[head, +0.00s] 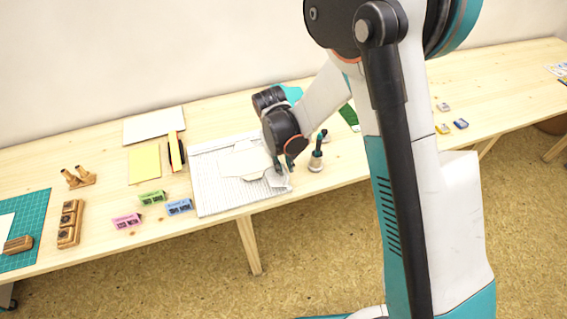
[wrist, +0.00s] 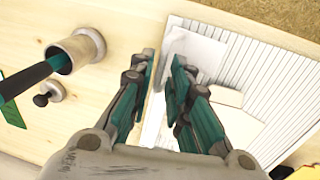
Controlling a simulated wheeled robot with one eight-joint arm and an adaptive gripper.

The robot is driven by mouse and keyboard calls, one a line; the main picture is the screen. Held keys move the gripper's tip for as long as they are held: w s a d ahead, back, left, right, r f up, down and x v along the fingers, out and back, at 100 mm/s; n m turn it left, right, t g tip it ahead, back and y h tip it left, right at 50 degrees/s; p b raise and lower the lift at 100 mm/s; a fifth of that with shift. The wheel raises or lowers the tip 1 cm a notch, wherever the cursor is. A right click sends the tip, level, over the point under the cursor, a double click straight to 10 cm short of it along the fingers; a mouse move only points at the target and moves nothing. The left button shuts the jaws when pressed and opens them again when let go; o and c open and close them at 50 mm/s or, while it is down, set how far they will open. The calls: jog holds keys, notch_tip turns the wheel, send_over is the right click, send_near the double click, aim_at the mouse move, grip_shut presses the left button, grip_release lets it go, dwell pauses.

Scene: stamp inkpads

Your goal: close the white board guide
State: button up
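The white board (head: 215,192) lies flat on the wooden table, with fine lines ruled across it. It also shows in the wrist view (wrist: 285,85). Plain white panels (head: 245,158) lie over its middle and near its right edge; which of them is the guide I cannot tell. A white piece (wrist: 195,48) shows at the board's corner beside my right finger. My gripper (wrist: 163,58) is at the board's right edge, its fingers apart with a clear gap. The board's edge runs between them in the wrist view. Contact is unclear.
A green-handled tool in a round holder (head: 316,162) stands close to the right of my gripper. Green (head: 151,198), blue (head: 178,207) and pink (head: 126,221) blocks lie left of the board. Yellow paper (head: 145,163) lies farther back. Bare table lies at the front right.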

grip_shut()
jog(key=shift+a, duration=0.1)
jog(key=shift+s+a+f+t+h+b, duration=0.1)
jog(key=shift+a+f+t+h+b, duration=0.1)
jog(key=shift+a+h+b, duration=0.3)
jog(key=shift+s+a+f+t+h+b, duration=0.15)
jog(key=shift+a+t+h+b, duration=0.1)
jog(key=shift+h+b, duration=0.35)
jog(key=h+b, duration=0.1)
jog(key=a+h+b, duration=0.1)
jog(key=h, duration=0.1)
jog(key=shift+s+a+f+t, duration=0.1)
jog(key=shift+s+f+t, duration=0.1)
jog(key=shift+t, duration=0.15)
jog(key=shift+r, duration=0.1)
jog(key=o, duration=0.5)
grip_release()
jog(key=shift+w, duration=0.1)
